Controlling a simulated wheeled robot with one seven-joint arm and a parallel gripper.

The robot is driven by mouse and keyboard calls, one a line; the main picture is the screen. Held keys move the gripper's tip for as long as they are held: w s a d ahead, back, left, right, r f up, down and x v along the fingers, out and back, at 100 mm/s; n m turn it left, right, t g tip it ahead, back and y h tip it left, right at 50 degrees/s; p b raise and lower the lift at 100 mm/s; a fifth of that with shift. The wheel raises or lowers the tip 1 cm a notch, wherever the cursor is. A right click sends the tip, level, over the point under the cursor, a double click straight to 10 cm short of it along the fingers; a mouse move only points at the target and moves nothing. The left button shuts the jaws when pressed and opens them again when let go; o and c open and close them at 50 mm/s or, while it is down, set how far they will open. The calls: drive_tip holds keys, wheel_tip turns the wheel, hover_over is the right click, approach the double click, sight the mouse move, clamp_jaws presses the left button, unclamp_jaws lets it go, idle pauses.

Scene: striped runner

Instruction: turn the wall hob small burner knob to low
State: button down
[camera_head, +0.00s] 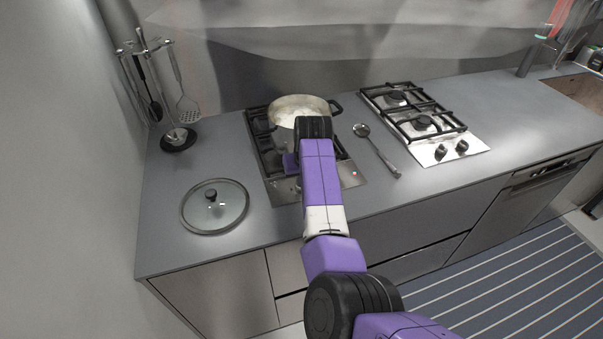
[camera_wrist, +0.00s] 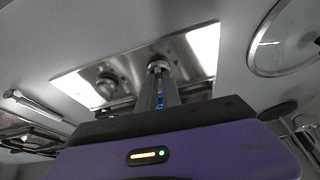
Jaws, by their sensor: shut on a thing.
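The wall hob (camera_head: 284,192) is the left one, with a steel front panel that also shows in the wrist view (camera_wrist: 205,45). Two round knobs stand on that panel in the wrist view. My gripper (camera_wrist: 160,82) is shut on the knob nearer the glass lid (camera_wrist: 158,65). The other knob (camera_wrist: 106,86) is free, to the left in that view. Fingers cover part of the held knob, and I cannot read its setting. In the head view my arm hides the knobs and fingertips. No marking shows which burner each knob serves.
A pot (camera_head: 300,108) stands on the wall hob's back part, close to my arm. A glass lid (camera_head: 214,206) lies to the left and a ladle (camera_head: 378,151) to the right. A second hob (camera_head: 425,125) is farther right. A utensil stand (camera_head: 178,138) is near the left wall.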

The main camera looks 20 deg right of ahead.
drive_tip(key=shift+n, duration=0.6)
drive_tip(key=c, duration=1.5)
unclamp_jaws()
drive_tip(key=shift+r, duration=0.1)
drive_tip(key=shift+b+v, duration=0.3)
drive_tip(key=shift+v, duration=3.5)
drive_tip(key=shift+d, duration=0.2)
